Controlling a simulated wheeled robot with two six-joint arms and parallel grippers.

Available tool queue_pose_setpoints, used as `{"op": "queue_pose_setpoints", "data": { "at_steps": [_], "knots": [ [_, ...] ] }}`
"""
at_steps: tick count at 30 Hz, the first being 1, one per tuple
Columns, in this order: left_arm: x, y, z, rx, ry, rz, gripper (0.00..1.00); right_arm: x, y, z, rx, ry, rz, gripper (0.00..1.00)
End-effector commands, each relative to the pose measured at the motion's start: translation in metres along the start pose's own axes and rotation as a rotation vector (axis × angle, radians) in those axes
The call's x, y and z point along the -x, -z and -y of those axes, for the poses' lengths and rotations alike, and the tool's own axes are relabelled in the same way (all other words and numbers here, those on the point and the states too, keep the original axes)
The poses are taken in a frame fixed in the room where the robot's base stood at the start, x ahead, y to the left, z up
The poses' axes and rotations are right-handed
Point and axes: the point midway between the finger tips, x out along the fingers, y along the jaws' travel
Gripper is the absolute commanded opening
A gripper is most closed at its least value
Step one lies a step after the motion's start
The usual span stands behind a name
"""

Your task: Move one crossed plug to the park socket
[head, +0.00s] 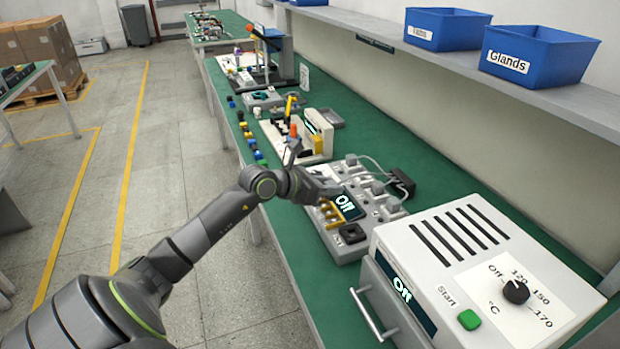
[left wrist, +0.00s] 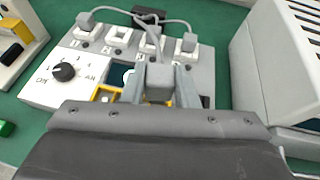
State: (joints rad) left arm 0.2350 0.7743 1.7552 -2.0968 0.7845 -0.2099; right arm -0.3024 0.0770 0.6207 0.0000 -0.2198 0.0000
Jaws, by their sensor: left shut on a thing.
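The grey unit (head: 372,200) with an "Off" display stands on the green bench; in the left wrist view its socket row runs along the back edge. There, one grey plug (left wrist: 87,20) sits at the left end and another (left wrist: 188,44) at the right end. Two white sockets (left wrist: 119,36) between them look empty. My left gripper (left wrist: 160,86) is shut on a third grey plug (left wrist: 160,74), above the unit's front part, its cable running back. In the head view my left gripper (head: 326,189) reaches over the unit from the left. The plug's underside is hidden.
A black box (head: 401,184) takes the cables behind the unit. A black knob (left wrist: 64,72) is on the unit's left. A white oven-like machine (head: 480,265) stands close on the right. Blue bins (head: 538,55) are on the shelf above. Other fixtures crowd the bench beyond.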

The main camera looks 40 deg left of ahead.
Motion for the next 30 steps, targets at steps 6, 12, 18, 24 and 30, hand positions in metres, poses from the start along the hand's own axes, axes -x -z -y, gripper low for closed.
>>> {"op": "queue_pose_setpoints", "data": {
  "at_steps": [6, 12, 18, 24, 30],
  "knots": [
    [-0.014, -0.007, 0.05, -0.052, 0.106, 0.012, 0.04, -0.007, -0.001, -0.001, 0.001, -0.002, 0.001, 0.36],
    [-0.018, -0.01, 0.07, -0.08, 0.149, 0.017, 0.04, -0.01, -0.002, -0.002, 0.001, -0.003, 0.001, 0.36],
    [-0.023, 0.001, 0.071, -0.083, 0.152, 0.016, 0.04, -0.019, -0.002, -0.001, 0.002, -0.004, 0.001, 0.36],
    [-0.032, 0.022, 0.07, -0.081, 0.152, 0.015, 0.04, -0.038, -0.004, 0.0, 0.002, -0.003, 0.001, 0.36],
    [-0.04, 0.04, 0.07, -0.082, 0.151, 0.016, 0.04, -0.053, -0.004, 0.002, 0.002, -0.003, -0.001, 0.36]
  ]
}}
